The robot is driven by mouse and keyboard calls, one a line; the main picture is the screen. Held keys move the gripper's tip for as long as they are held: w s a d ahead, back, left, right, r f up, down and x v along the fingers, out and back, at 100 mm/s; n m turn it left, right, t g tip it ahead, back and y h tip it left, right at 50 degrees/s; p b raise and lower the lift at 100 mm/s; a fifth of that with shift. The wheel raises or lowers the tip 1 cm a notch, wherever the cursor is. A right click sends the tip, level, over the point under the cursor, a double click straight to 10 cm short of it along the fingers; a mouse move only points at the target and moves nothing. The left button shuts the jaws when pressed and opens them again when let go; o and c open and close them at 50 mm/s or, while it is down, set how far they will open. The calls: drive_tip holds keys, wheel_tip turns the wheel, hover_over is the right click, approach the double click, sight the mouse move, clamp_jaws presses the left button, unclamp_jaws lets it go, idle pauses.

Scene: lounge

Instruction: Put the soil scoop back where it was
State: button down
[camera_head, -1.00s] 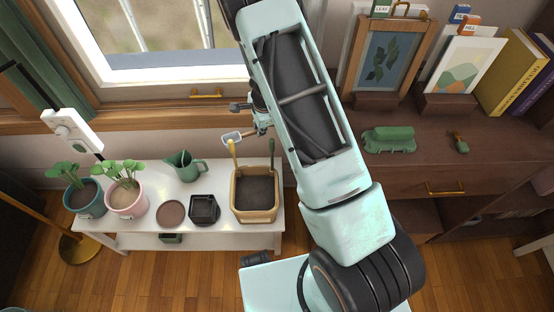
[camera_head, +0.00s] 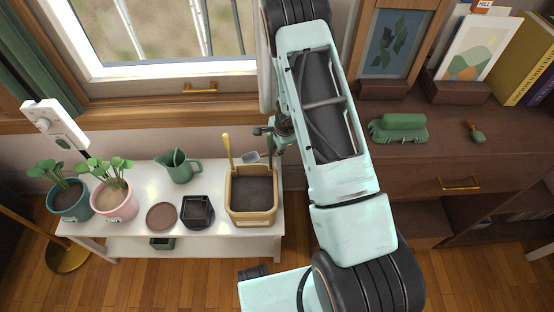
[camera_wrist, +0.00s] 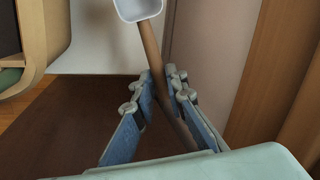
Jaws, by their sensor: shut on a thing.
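The soil scoop has a pale grey-white head (camera_wrist: 138,8) and a brown wooden handle (camera_wrist: 151,45) in the wrist view. My gripper (camera_wrist: 160,76) is shut on the handle, and the head points away from it. In the head view the scoop head (camera_head: 250,157) shows just behind the back rim of a wooden planter box (camera_head: 251,218), and my gripper (camera_head: 268,138) is behind and to the right of it, partly hidden by my arm. I cannot tell whether the scoop touches the box. The box holds dark soil; a yellow-handled tool (camera_head: 228,150) stands at its back left.
The white bench (camera_head: 140,222) also bears a green jug (camera_head: 180,167), a brown saucer (camera_head: 161,217), black pots (camera_head: 197,211) and two potted plants. A window is behind. A dark wooden cabinet (camera_head: 400,170) stands right, with a green object (camera_head: 398,128) on top.

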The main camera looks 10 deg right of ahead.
drive_tip(key=shift+f+b, duration=1.1)
drive_tip(key=shift+f, duration=1.15)
drive_tip(key=shift+f, duration=0.2)
drive_tip(key=c, duration=1.9)
unclamp_jaws()
drive_tip(key=shift+c, duration=0.2)
drive_tip(key=shift+r, duration=0.1)
drive_tip(key=p+v, duration=0.3)
drive_tip(key=v, duration=0.9)
drive_tip(key=shift+w+r, duration=0.1)
drive_tip(key=shift+r, duration=0.1)
